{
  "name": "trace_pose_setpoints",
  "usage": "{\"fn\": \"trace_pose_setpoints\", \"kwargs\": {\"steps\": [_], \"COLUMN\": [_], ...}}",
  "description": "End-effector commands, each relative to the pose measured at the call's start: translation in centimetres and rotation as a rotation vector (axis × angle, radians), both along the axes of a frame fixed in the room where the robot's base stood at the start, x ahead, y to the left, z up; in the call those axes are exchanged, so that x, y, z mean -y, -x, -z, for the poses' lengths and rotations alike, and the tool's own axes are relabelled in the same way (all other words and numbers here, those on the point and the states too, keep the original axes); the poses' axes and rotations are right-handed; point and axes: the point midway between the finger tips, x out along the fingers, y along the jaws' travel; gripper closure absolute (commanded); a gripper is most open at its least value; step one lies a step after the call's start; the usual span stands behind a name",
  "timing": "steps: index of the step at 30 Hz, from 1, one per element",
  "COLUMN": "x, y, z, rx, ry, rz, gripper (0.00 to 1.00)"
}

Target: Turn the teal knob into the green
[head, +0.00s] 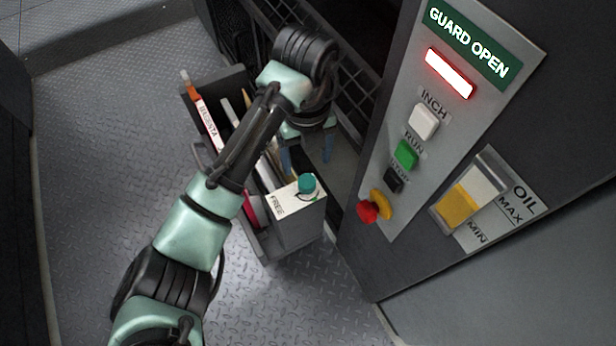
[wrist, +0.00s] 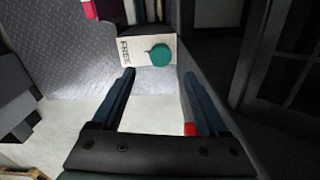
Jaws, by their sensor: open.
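The teal knob (head: 307,184) sits on a white plate marked FREE (head: 287,203) at the near end of a grey box unit. In the wrist view the knob (wrist: 161,55) is a round teal disc on the white plate, beyond my fingertips. A dark curved mark shows beside the knob on the plate. I cannot make out a green zone there. My gripper (head: 308,157) is above and just behind the knob in the head view, its blue fingers pointing down. In the wrist view my gripper (wrist: 160,72) is open and empty, apart from the knob.
The grey box unit (head: 298,236) holds several upright panels, one labelled MAGENTA (head: 206,122). The metal floor (head: 90,180) at left is clear.

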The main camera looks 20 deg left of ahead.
Motion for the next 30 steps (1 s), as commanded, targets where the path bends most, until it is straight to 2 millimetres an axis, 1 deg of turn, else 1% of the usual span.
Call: {"fn": "trace_pose_setpoints", "kwargs": {"steps": [1, 3, 6, 10, 15, 24, 26, 30], "x": [0.0, 0.0, 0.0, 0.0, 0.0, 0.0, 0.0, 0.0], "y": [0.0, 0.0, 0.0, 0.0, 0.0, 0.0, 0.0, 0.0], "z": [1.8, 3.2, 5.1, 6.8, 7.8, 7.9, 7.9, 7.9], "rx": [-0.001, -0.001, -0.001, 0.0, 0.002, 0.002, 0.002, 0.003], "ry": [0.001, 0.001, 0.001, 0.0, -0.001, -0.001, -0.001, 0.0], "rz": [-0.002, -0.001, 0.0, -0.001, -0.001, -0.001, -0.001, -0.001], "gripper": [0.23, 0.23, 0.23, 0.23, 0.23, 0.23, 0.32, 0.57]}}
